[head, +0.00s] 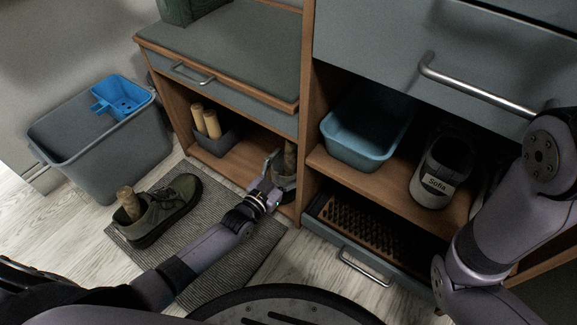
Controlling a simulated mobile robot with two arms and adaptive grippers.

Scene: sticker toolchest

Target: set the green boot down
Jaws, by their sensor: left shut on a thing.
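My left gripper (272,176) is shut on the green boot (285,180) at the right end of the bench's low open compartment. The boot is mostly hidden by the gripper and the bench's side panel, and a brownish piece shows at its top. I cannot tell whether its sole touches the shelf board (232,160). A matching olive-green shoe (172,202) with a wooden piece in its opening stands on the grey ribbed mat (210,240). My right arm shows at the right, but its gripper is not in view.
A dark bin (222,141) with wooden pieces stands in the compartment's left part. Right of the panel are a blue tub (357,150), a dark shoe labelled Sofia (437,185) and a low drawer with a bristly brown mat (375,232). A grey bin (110,150) stands left.

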